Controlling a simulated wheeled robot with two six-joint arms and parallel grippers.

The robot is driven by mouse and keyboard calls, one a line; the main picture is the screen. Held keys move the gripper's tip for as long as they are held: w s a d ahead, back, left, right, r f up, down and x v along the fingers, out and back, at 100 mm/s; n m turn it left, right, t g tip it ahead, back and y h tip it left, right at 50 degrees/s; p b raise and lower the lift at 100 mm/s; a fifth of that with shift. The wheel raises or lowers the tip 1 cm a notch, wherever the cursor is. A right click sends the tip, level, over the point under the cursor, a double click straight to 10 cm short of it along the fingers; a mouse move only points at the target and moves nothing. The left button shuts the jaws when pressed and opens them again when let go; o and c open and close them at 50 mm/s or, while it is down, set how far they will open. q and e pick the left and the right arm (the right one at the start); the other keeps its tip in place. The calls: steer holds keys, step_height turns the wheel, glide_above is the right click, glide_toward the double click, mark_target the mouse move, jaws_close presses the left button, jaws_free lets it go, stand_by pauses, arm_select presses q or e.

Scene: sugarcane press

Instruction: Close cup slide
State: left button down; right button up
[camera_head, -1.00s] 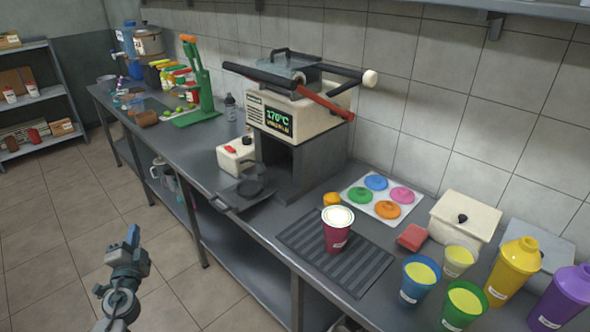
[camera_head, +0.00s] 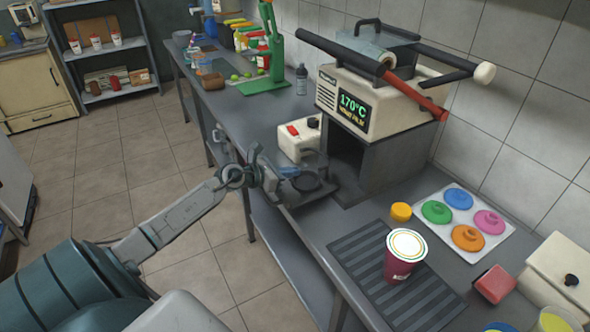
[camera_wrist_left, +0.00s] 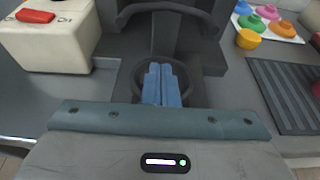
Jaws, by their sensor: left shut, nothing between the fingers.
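The cup slide (camera_head: 325,190) is a dark plate with a round ring. It sticks out in front of the press (camera_head: 385,135), below its dark opening. In the left wrist view the slide (camera_wrist_left: 133,77) lies right ahead, its ring behind my fingers. My left gripper (camera_head: 290,172) is over the outer end of the slide, by the ring. Its blue fingers (camera_wrist_left: 162,82) are together and empty. They overlap the ring in view; I cannot tell whether they touch it. My right gripper is not in view.
A cream box with a red button (camera_head: 299,140) stands left of the slide.

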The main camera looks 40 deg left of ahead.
mark_target(311, 178)
arm_select(q)
steer(key=p+x, duration=0.1)
steer(key=x, duration=0.5)
steer(key=shift+w+f, duration=0.1)
steer(key=shift+w, duration=0.2)
steer(key=shift+w+d+f, duration=0.25)
steer(key=shift+w+f, duration=0.05)
steer(key=shift+w, duration=0.2)
